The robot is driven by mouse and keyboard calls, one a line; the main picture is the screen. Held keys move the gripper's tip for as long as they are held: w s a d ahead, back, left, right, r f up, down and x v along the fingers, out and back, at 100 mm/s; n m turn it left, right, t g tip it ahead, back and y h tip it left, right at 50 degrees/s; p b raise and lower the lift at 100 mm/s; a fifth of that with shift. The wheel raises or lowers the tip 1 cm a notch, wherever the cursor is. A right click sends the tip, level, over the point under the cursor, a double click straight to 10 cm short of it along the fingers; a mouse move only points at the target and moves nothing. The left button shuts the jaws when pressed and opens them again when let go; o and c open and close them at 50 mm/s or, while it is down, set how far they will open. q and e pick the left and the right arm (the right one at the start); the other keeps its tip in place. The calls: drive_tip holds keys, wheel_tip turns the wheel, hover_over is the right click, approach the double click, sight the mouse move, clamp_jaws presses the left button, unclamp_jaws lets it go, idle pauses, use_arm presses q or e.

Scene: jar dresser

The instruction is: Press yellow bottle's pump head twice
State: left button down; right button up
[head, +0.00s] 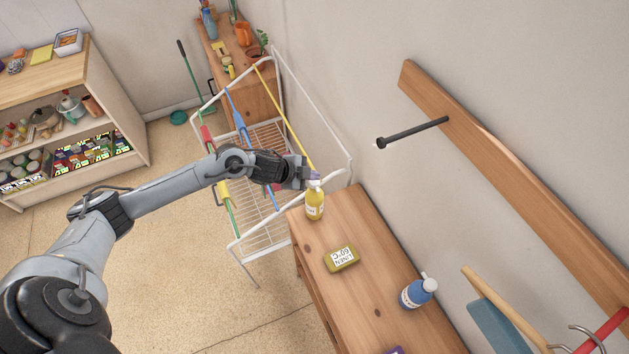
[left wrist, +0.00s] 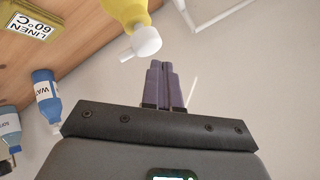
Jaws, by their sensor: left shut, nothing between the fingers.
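The yellow bottle (head: 315,206) with its white pump head stands upright at the far end of the wooden dresser. My left gripper (head: 314,175) is shut and empty, right by the top of the bottle in the head view. In the left wrist view, the purple fingertips (left wrist: 163,66) lie closed together just beside the white pump head (left wrist: 144,42) of the yellow bottle (left wrist: 124,12). A narrow gap seems to separate them; the head view does not show clearly whether they touch. My right gripper is not in view.
A yellow-green box labelled LINEN 60°C (head: 342,258) and a blue bottle (head: 418,291) stand on the dresser top (head: 368,286). A white drying rack (head: 240,245) stands behind it. A black peg (head: 412,133) sticks out from the wall board.

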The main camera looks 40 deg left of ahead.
use_arm(q)
drive_tip(key=shift+f, duration=0.25)
drive_tip(key=shift+f, duration=0.35)
idle(0.6)
drive_tip(key=shift+f+b, duration=0.55)
drive_tip(key=shift+b, duration=0.05)
idle(0.6)
drive_tip(key=shift+r+p, duration=0.6)
drive_tip(key=shift+p, duration=0.05)
drive_tip(key=shift+r+p, duration=0.65)
drive_tip(key=shift+r, duration=0.05)
drive_tip(key=shift+r, duration=0.1)
